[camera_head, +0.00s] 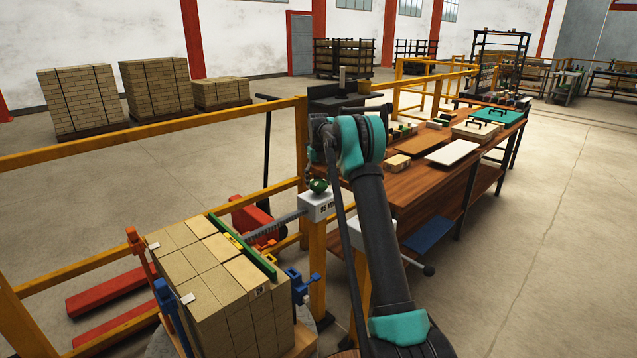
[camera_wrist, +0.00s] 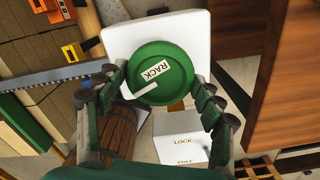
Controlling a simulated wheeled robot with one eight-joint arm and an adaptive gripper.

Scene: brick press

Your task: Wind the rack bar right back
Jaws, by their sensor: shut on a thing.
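The green round handwheel marked RACK (camera_wrist: 172,58) sits over a white box, which also shows in the head view (camera_head: 318,207). My gripper (camera_wrist: 158,78) has its fingers on both sides of the wheel's rim and is shut on it. The grey toothed rack bar (camera_head: 277,222) runs from the white box to a long green plate (camera_head: 236,243) along the edge of the brick stack. The bar also shows at the left in the wrist view (camera_wrist: 68,74). In the head view my arm hides most of the gripper.
A yellow rail (camera_head: 150,138) runs behind. A wooden workbench (camera_head: 430,180) with boards and cases stands to the right. A white panel reading LOCK (camera_wrist: 182,142) is below the wheel. The floor at far right is clear.

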